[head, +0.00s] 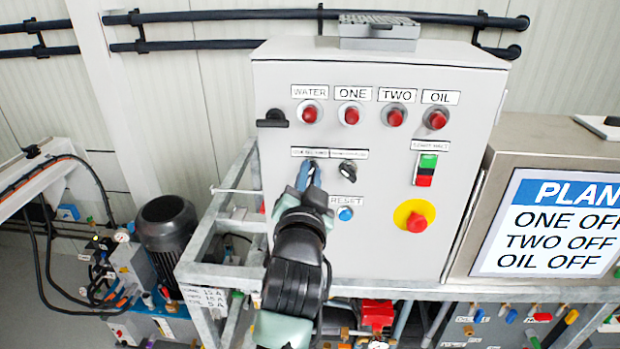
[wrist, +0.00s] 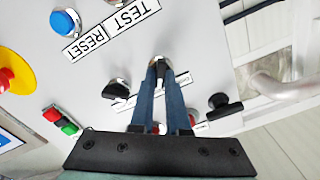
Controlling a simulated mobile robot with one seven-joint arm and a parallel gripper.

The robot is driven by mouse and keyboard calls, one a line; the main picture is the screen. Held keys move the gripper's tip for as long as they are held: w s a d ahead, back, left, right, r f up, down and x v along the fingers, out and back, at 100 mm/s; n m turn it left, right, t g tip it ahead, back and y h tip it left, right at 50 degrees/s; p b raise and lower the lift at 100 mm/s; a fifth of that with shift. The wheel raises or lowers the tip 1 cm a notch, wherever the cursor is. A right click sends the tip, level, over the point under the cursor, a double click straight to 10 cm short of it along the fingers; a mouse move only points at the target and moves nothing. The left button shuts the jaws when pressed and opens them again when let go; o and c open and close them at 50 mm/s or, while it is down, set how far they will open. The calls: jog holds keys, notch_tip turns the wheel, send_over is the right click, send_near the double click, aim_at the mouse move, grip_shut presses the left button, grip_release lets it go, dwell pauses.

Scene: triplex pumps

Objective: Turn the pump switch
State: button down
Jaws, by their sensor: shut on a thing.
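The grey control cabinet (head: 385,250) fills the middle of the head view. My gripper (head: 310,168) reaches its front at the left spot of the lower switch row. In the wrist view the blue fingers of my gripper (wrist: 160,68) are closed around the small dark pump switch (wrist: 161,66), which they mostly cover. In the head view the fingers hide this switch. A second black rotary switch (head: 347,169) sits just to the right on the panel. It also shows in the wrist view (wrist: 116,90), left of the fingers. The small labels above both switches are too blurred to read.
Red lamps line the top under WATER, ONE, TWO and OIL. A black handle (head: 272,119) sticks out at the upper left. A blue RESET button (head: 345,214), green-red buttons (head: 426,170) and a red emergency stop (head: 415,221) are nearby. A screen (head: 555,225) reads ONE OFF, TWO OFF, OIL OFF.

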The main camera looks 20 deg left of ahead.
jog(key=n+b, duration=0.1)
jog(key=n, duration=0.2)
jog(key=shift+n, duration=0.3)
jog(key=shift+s+a+f+n+b, duration=0.1)
jog(key=shift+n+b, duration=0.1)
jog(key=shift+n, duration=1.75)
jog(key=shift+w+a+r+n+b, duration=0.1)
jog(key=shift+n+b, duration=0.15)
jog(key=shift+n, duration=1.65)
jog(key=shift+s+a+f+n+b, duration=0.1)
jog(key=shift+n+b, duration=0.1)
jog(key=shift+n, duration=1.75)
jog(key=c, duration=0.9)
grip_release()
